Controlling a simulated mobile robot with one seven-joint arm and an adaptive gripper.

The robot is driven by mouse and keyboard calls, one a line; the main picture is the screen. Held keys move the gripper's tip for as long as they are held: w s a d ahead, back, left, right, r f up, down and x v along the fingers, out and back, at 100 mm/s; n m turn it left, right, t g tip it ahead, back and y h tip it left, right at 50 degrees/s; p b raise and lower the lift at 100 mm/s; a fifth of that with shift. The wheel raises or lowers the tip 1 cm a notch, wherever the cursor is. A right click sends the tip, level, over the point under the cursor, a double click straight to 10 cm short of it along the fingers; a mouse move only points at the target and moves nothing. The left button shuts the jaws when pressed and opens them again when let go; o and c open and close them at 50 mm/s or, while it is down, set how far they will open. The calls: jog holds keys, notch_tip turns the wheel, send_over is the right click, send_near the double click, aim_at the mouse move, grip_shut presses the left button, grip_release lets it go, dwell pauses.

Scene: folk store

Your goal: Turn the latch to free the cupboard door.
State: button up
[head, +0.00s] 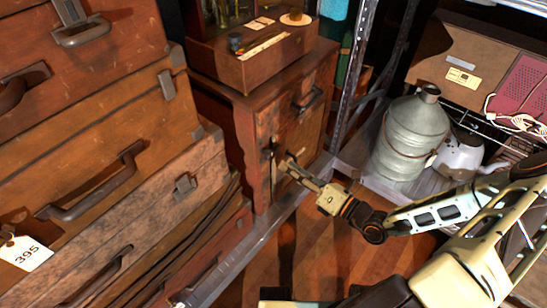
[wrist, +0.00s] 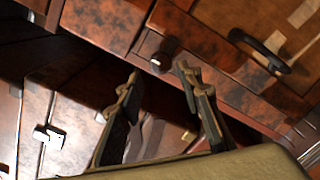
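The wooden cupboard (head: 240,125) stands in the middle of the head view, and its mottled brown door (head: 292,122) looks closed. The door's dark handle (head: 308,100) also shows in the wrist view (wrist: 260,50). A small dark latch (head: 273,150) sits at the door's left edge. In the wrist view a dark knob-like piece, apparently the latch (wrist: 162,56), lies just beyond the fingertips. My gripper (head: 284,163) is close to it, from the lower right. In the wrist view my gripper (wrist: 156,75) has its two fingers apart with nothing between them. Whether a finger touches the latch I cannot tell.
Stacked brown suitcases (head: 90,150) fill the left side, close to the cupboard. A metal shelf post (head: 355,75) rises right of it. A grey metal can (head: 408,135) and a white kettle (head: 460,150) stand at the right. Wooden floor (head: 300,250) shows in front.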

aim_at(272, 155)
jog(key=b+x, duration=0.1)
jog(key=x, duration=0.6)
jog(key=c, duration=0.9)
